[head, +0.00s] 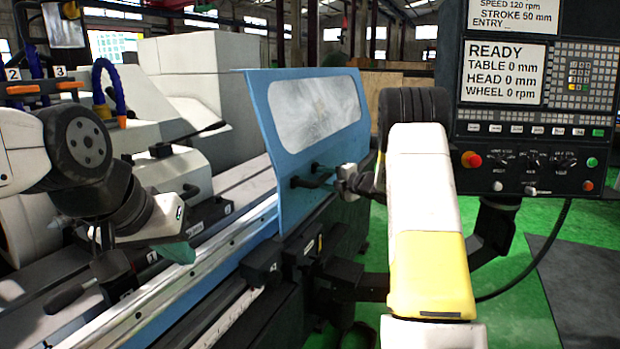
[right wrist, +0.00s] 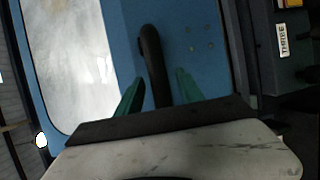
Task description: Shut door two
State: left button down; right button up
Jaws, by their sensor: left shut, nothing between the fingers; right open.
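A blue door (head: 265,125) with a clear window (head: 315,108) stands at the front of the grinder in the head view. I cannot read a number on it. Its black handle (right wrist: 151,50) shows in the right wrist view. My right gripper (head: 322,178) is at the door's lower part; in the right wrist view its green fingers (right wrist: 160,88) are open, one on each side of the handle, with gaps visible. My left gripper (head: 178,252) is shut and empty, low over the machine's front rail, away from the door.
The control panel (head: 535,100) stands at the right, beside my right arm. A long metal rail (head: 130,315) runs along the machine's front edge. A plate reading THREE (right wrist: 282,38) is beside the door in the right wrist view. Green floor (head: 530,290) is open at lower right.

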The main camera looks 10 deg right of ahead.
jog(key=x, duration=0.3)
jog(key=shift+w+a, duration=0.15)
jog(key=shift+w, duration=0.05)
grip_shut()
dwell(1.4)
